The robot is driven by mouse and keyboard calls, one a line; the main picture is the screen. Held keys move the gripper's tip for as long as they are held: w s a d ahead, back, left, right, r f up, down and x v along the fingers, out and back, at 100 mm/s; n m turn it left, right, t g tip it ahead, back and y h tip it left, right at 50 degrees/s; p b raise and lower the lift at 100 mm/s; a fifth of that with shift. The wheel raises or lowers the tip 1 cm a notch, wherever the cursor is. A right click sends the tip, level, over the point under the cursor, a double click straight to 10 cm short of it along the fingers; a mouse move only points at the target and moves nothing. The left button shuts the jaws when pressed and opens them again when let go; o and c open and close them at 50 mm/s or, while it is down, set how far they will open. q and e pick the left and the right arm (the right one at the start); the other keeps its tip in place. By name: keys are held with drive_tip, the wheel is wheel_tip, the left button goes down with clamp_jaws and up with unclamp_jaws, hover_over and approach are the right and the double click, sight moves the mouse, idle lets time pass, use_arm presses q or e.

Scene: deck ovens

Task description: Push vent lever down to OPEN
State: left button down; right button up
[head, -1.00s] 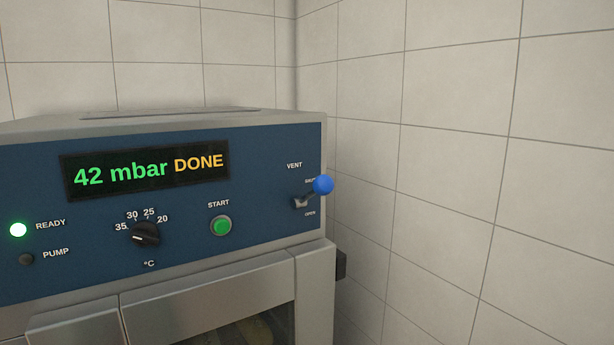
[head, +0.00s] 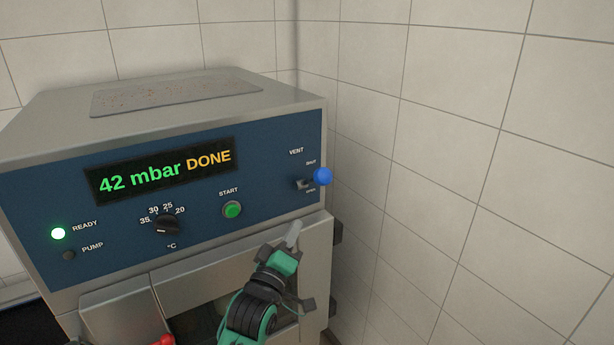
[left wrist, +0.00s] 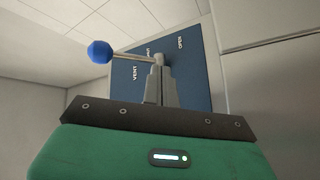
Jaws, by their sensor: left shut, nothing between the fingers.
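The vent lever has a blue ball knob (head: 323,176) and sits at the right end of the machine's blue panel, with SHUT printed above and OPEN below. The lever points outward from the panel, its knob nearer the SHUT label. My left gripper (head: 293,234) is shut and empty, below the lever and in front of the machine's lower front, apart from the knob. In the left wrist view the shut fingers (left wrist: 160,88) point toward the lever's base, and the blue knob (left wrist: 100,52) stands out to the left. My right gripper is not in view.
The display (head: 160,171) reads 42 mbar DONE, and the green READY lamp (head: 58,234) is lit. A START button (head: 232,210) and a dial (head: 167,226) sit left of the lever. A tiled wall (head: 460,170) stands close on the right.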

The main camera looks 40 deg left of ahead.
use_arm(q)
drive_tip(key=s+r+n+t+y, duration=0.1)
drive_tip(key=s+r, duration=0.3)
drive_tip(key=r, duration=0.6)
drive_tip(key=shift+s+a+t+y+p, duration=0.15)
drive_tip(key=shift+s+t+y+p, duration=0.2)
drive_tip(key=shift+p, duration=0.1)
drive_tip(key=shift+n, duration=0.3)
wheel_tip(320, 180, up, 5)
drive_tip(key=b, duration=0.6)
hover_over(312, 180)
drive_tip(key=s+a, duration=0.2)
drive_tip(key=s, duration=0.2)
drive_tip(key=d+f, duration=0.2)
drive_tip(key=d, duration=0.1)
drive_tip(key=shift+w+f+p, duration=0.3)
drive_tip(key=shift+w+f, duration=0.05)
drive_tip(key=shift+f, duration=0.05)
